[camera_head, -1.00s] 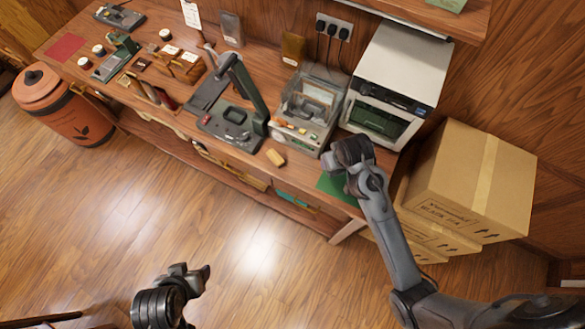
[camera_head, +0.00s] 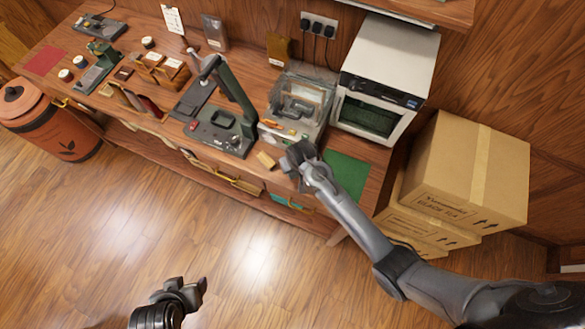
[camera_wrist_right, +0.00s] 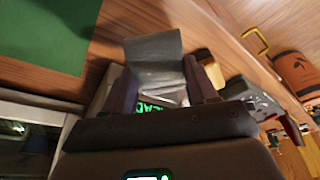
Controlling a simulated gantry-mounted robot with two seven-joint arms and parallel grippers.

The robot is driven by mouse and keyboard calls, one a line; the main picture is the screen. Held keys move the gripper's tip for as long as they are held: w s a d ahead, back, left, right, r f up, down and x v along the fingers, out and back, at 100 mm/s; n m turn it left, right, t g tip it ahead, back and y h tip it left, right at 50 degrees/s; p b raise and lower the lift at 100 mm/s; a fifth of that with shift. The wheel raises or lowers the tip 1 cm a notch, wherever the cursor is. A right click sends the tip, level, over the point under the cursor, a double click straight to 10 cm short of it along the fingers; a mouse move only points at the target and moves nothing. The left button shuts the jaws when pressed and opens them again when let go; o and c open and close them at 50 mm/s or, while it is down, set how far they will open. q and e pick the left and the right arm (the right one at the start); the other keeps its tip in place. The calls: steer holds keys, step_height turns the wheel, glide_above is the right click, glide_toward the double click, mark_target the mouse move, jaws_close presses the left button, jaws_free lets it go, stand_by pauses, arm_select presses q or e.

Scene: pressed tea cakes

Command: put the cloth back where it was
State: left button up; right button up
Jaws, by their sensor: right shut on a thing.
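In the right wrist view my right gripper (camera_wrist_right: 160,88) is shut on a grey cloth (camera_wrist_right: 155,50), which hangs out between the two fingers over the wooden worktop. In the head view this gripper (camera_head: 295,160) is at the front of the worktop, just in front of the clear-lidded machine (camera_head: 300,100) and left of the green mat (camera_head: 346,172). The cloth cannot be made out there. My left gripper (camera_head: 190,290) hangs over the floor at the bottom, away from the worktop; its jaw gap is unclear.
A small yellow block (camera_head: 266,160) lies close left of my right gripper at the front edge. A dark press with a lever (camera_head: 220,125) stands further left. A white oven-like machine (camera_head: 385,75) stands behind the green mat, and cardboard boxes (camera_head: 465,180) are at the right.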

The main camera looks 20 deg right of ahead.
steer(key=shift+a+f, duration=0.1)
steer(key=shift+f, duration=1.95)
steer(key=shift+f, duration=0.2)
steer(key=o, duration=0.9)
steer(key=shift+o, duration=0.2)
steer(key=shift+r, duration=0.15)
